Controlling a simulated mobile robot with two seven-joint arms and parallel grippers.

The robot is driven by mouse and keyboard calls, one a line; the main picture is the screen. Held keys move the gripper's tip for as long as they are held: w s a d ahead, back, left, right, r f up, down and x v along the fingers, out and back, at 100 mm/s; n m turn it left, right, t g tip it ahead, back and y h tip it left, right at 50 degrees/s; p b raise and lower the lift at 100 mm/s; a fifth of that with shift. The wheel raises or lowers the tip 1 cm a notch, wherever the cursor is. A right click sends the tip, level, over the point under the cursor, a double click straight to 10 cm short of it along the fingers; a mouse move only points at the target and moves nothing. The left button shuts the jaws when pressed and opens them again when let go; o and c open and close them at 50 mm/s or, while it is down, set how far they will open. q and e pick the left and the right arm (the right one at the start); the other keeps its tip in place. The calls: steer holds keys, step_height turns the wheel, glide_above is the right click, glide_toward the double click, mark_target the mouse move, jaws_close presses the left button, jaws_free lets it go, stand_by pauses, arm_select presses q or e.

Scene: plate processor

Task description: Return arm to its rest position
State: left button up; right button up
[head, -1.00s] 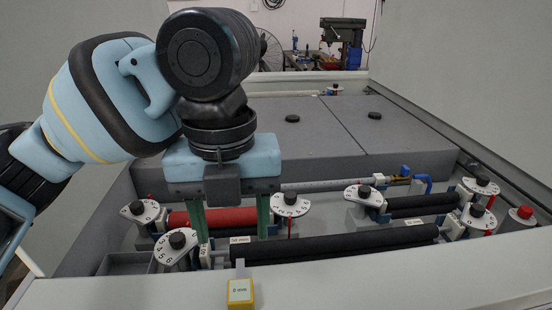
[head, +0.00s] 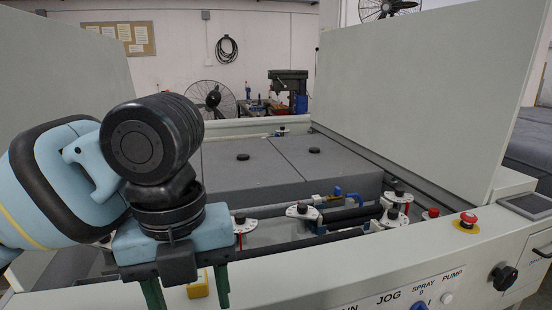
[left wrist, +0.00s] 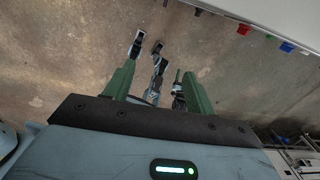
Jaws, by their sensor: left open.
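My left arm comes in from the left in the head view. Its gripper (head: 187,290) points down, with two green fingers apart, in front of the machine's front edge. In the left wrist view the left gripper (left wrist: 160,78) is open and empty, with brown floor far below between its fingers. My right arm and gripper do not show clearly in either view.
The plate processor (head: 310,262) has dial knobs (head: 302,211), dark rollers and a raised cover (head: 415,90). A red emergency button (head: 468,219) sits on the right panel.

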arm_select(q)
steer(key=s+d+f+n+h, duration=0.25)
steer(key=f+n, duration=0.55)
steer(key=f, duration=0.6)
steer(key=s+d+f+n+h, duration=0.15)
steer(key=f+n+h, duration=0.25)
steer(key=f+n, duration=0.65)
steer(key=s+a+f+n+y, duration=0.7)
steer(key=s+a+f+n, duration=0.5)
steer(key=s+a+f, duration=0.7)
steer(key=w+d+f+t+h+p, duration=0.1)
steer(key=w+d+f+t+h, duration=0.1)
steer(key=w+d+f+t, duration=0.2)
step_height(320, 180, down, 2)
steer(key=w+t, duration=0.2)
steer(key=t, duration=0.2)
steer(key=shift+w+d+f+t, duration=0.15)
steer(key=shift+t, duration=0.25)
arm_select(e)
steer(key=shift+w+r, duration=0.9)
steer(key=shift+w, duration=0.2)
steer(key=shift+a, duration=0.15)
